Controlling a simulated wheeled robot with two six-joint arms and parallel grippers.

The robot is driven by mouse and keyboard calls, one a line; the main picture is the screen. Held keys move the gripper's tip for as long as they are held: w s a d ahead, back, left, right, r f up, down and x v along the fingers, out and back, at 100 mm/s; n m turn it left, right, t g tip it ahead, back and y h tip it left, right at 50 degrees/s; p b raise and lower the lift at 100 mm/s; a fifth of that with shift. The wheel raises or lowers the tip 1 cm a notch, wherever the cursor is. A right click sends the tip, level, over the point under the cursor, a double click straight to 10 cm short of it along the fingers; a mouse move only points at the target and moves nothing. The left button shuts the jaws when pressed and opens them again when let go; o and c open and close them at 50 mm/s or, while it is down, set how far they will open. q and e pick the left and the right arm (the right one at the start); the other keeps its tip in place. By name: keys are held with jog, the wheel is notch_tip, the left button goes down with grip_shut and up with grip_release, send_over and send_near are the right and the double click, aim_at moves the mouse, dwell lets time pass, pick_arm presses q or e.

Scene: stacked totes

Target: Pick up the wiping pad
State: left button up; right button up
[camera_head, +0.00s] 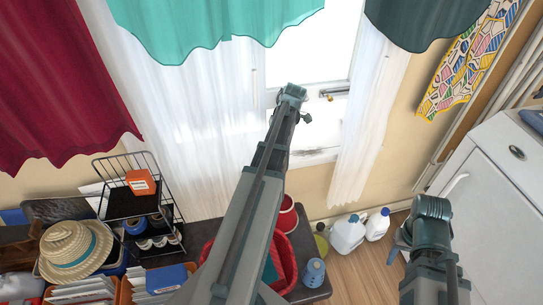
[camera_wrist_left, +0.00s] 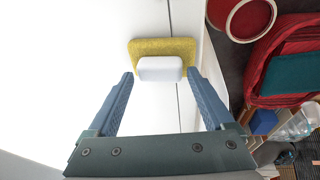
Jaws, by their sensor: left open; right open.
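The wiping pad is a yellow sponge (camera_wrist_left: 165,46) with a white block-shaped handle (camera_wrist_left: 160,70), seen in the left wrist view against a white surface. My left gripper (camera_wrist_left: 160,77) is open. Its two blue fingers stand on either side of the handle with gaps on both sides, and the fingertips are about level with it in the picture. I cannot tell the depth between them, and the handle does not look gripped. The pad cannot be made out in the head view. My right gripper (camera_head: 397,247) is at the lower right of the head view, away from the pad.
A red tote (camera_head: 284,262) and a dark red round container (camera_head: 287,215) sit on a dark table by the middle arm. White jugs (camera_head: 348,233) stand on the floor. A wire rack (camera_head: 125,165) and a straw hat (camera_head: 75,248) are at left, a white cabinet (camera_head: 495,190) at right.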

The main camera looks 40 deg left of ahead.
pick_arm(q)
jog(key=shift+b+x, duration=0.3)
jog(key=shift+x, duration=0.5)
pick_arm(e)
jog(key=shift+f, duration=0.7)
pick_arm(q)
jog(key=c, duration=1)
jog(key=shift+r, duration=0.15)
pick_arm(e)
jog(key=shift+r, duration=0.15)
pick_arm(q)
jog(key=shift+r+p, duration=0.5)
jog(key=shift+p, duration=0.15)
jog(key=shift+r+p, duration=0.5)
jog(key=shift+p, duration=0.05)
jog(key=s+d, duration=0.3)
jog(key=d, duration=0.1)
jog(key=s+d, duration=0.4)
jog(key=d, duration=0.1)
jog(key=s+d, duration=0.4)
jog(key=d, duration=0.1)
jog(key=shift+s+f+b, duration=0.15)
jog(key=shift+f+b, duration=0.2)
pick_arm(e)
jog(key=shift+r, duration=0.65)
